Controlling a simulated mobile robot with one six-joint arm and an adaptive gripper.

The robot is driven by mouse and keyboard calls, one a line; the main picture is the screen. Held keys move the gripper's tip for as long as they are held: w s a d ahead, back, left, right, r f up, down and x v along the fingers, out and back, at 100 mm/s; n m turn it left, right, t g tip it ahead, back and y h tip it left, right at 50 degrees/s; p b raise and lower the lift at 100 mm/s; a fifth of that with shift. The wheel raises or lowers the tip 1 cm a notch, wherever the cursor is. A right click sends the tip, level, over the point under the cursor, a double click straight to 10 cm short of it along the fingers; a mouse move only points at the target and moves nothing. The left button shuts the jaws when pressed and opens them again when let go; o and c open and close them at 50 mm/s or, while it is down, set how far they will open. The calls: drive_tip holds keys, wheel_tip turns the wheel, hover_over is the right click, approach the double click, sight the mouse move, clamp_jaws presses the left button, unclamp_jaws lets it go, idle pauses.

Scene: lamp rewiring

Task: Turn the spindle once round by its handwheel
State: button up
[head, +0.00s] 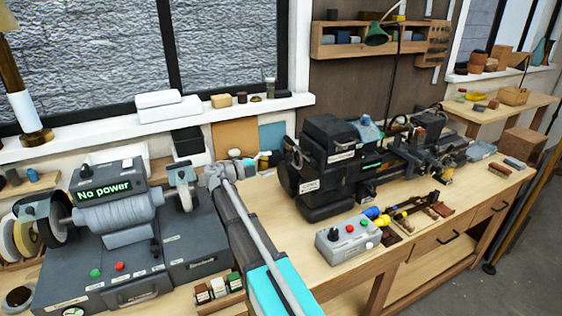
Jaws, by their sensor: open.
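The dark lathe (330,170) stands on the wooden bench at the centre right. A dark round wheel at the left end of its headstock looks like the handwheel (288,178); it is seen nearly edge-on. The spindle itself is hard to make out among the dark parts. My arm reaches up from the bottom centre. My gripper (214,174) is at its far end, small in the picture, left of the wheel and apart from it in the picture. It is open, with nothing seen in it.
A grey machine (120,215) showing "No power" stands on the left, close to my arm. A grey control box (347,238) with coloured buttons stands in front of the lathe. Bare bench top (270,205) shows between my arm and the lathe.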

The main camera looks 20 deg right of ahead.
sight(286, 159)
drive_tip(key=m, duration=2.4)
drive_tip(key=shift+m, duration=0.4)
idle(0.5)
drive_tip(key=shift+w+d, duration=0.1)
drive_tip(key=shift+d, duration=3.65)
drive_tip(key=shift+c, duration=0.2)
